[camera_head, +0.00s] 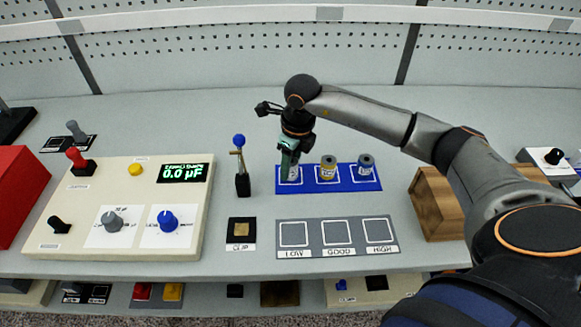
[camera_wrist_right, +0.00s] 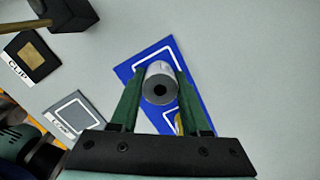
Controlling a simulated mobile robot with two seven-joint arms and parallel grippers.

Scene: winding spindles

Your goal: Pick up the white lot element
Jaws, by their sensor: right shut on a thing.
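The white lot element (camera_wrist_right: 160,86) is a small pale cylinder with a dark hole in its end, seen in the right wrist view between the green fingers. In the head view the white element (camera_head: 291,175) is at the left square of the blue mat (camera_head: 346,187), partly covered by the gripper. My right gripper (camera_head: 289,156) points down over it and is shut on it; its fingers also show in the right wrist view (camera_wrist_right: 158,98). I cannot tell whether the element is lifted off the mat. My left gripper is not in view.
A yellow element (camera_head: 328,169) and a blue-grey one (camera_head: 366,164) stand on the same mat. A grey LOW, GOOD and HIGH board (camera_head: 317,247) is in front. Left are a blue-knobbed post (camera_head: 241,168) and a meter (camera_head: 184,173) reading 0.0 µF. A wooden box (camera_head: 433,205) stands right.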

